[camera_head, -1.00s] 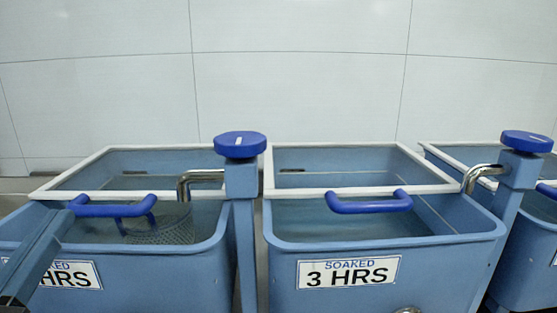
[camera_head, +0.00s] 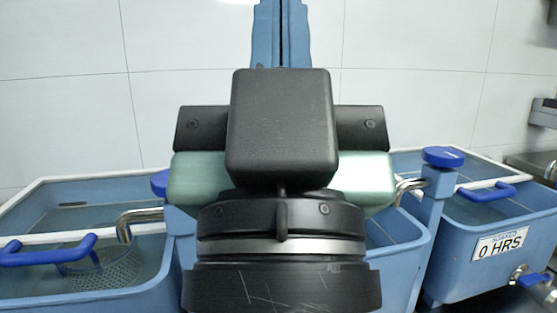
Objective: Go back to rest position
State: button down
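My gripper (camera_head: 281,35) stands upright in the middle of the head view, fingers pointing up. Its two blue fingers lie side by side with only a thin dark line between them, so it looks shut. Their tips reach the top edge of the picture, and nothing held shows. The black wrist and the green and black gripper body fill the centre. They hide much of the middle tank (camera_head: 412,240) behind them.
A blue tank (camera_head: 60,288) with a blue handle and a mesh basket (camera_head: 110,268) is at left. A tank labelled 0 HRS (camera_head: 465,268) with a blue-handled tap (camera_head: 530,279) is at right. Posts with blue caps (camera_head: 443,157) stand between tanks. The tiled wall is behind.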

notch_tip(320, 180, up, 24)
jog(key=p, duration=2.2)
jog(key=shift+f, duration=0.15)
